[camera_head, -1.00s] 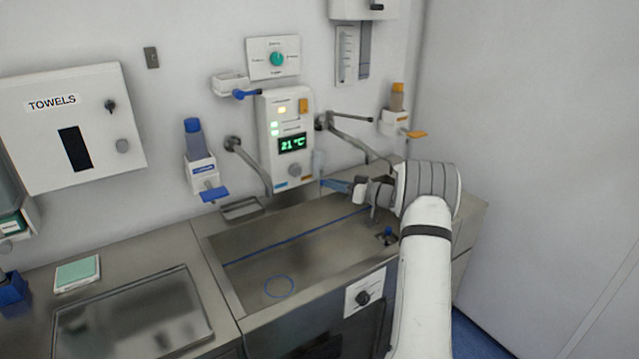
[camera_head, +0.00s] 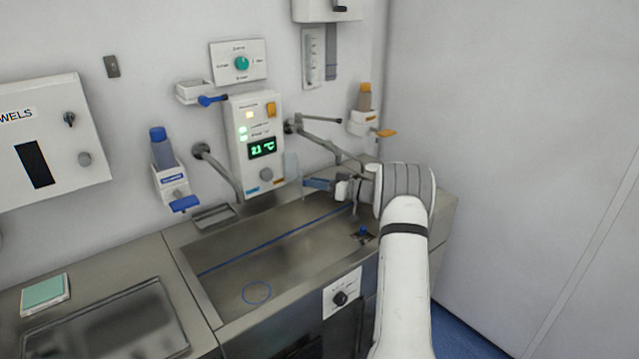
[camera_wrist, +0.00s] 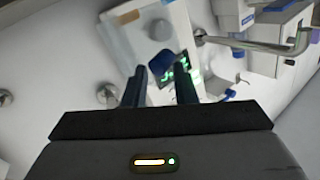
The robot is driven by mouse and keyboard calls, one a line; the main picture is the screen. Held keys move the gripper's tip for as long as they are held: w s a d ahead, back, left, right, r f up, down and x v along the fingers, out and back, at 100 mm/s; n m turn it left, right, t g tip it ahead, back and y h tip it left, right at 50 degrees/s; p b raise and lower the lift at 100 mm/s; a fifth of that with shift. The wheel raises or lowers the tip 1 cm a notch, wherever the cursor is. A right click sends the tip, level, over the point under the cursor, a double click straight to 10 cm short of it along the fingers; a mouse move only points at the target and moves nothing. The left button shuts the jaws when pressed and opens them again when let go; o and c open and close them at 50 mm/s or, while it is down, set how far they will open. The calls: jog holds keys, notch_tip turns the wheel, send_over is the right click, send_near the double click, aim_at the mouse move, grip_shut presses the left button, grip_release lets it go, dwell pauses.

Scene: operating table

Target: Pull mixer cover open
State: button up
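The mixer is a white wall panel (camera_head: 257,146) with a green 21 °C display, buttons and a grey knob. A thin, see-through flap (camera_head: 291,166), which looks like its cover, stands at the panel's lower right edge. My gripper (camera_head: 308,182) is just right of and below this flap, above the basin, with its blue fingers pointing left. In the wrist view, the two fingers (camera_wrist: 160,88) are apart. A small dark blue block (camera_wrist: 160,62) shows between and beyond them, in front of the display (camera_wrist: 182,68); I cannot tell whether they touch it.
A bent metal spout (camera_head: 218,170) is left of the panel, and another metal arm (camera_head: 325,140) is close above my gripper. Dispensers with a blue lever (camera_head: 184,204) and an orange lever (camera_head: 386,133) flank them. The steel basin (camera_head: 235,265) below is mostly clear.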

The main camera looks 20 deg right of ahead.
jog(key=o, duration=0.3)
jog(key=shift+w+a+r, duration=0.2)
jog(key=shift+w+a, duration=0.25)
jog(key=shift+w, duration=0.15)
jog(key=shift+o, duration=0.4)
jog(key=shift+s+d+f, duration=0.1)
jog(key=shift+s+f, duration=0.1)
jog(key=shift+f, duration=0.05)
jog(key=b+v, duration=0.1)
jog(key=v, duration=0.6)
jog(key=shift+s+d, duration=0.2)
jog(key=shift+s, duration=0.05)
